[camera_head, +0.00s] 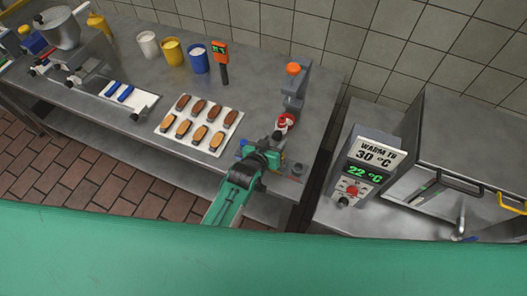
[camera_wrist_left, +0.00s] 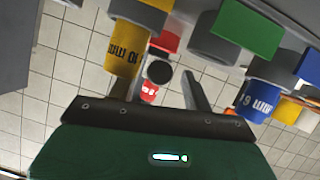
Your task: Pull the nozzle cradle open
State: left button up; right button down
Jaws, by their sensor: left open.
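My left gripper (camera_head: 277,138) reaches over the right end of the steel table, beside a small red and white part (camera_head: 285,122) below a grey stand (camera_head: 293,95) with an orange top. In the left wrist view its two fingers (camera_wrist_left: 167,72) are apart. A dark round knob (camera_wrist_left: 159,72) shows between them; I cannot tell whether they touch it. Around it are a yellow nozzle (camera_wrist_left: 126,45) and a blue nozzle (camera_wrist_left: 257,97) with size marks, in grey holders, and a green plate (camera_wrist_left: 246,26). The cradle's outline is partly hidden by my gripper. My right gripper is out of view.
A white tray (camera_head: 213,149) of several oblong biscuits lies left of my gripper. A warming unit (camera_head: 366,165) reading 22 °C stands right, across a gap.

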pick_arm(q)
jog(key=b+v, duration=0.3)
jog(key=v, duration=1)
jog(key=shift+s, duration=0.1)
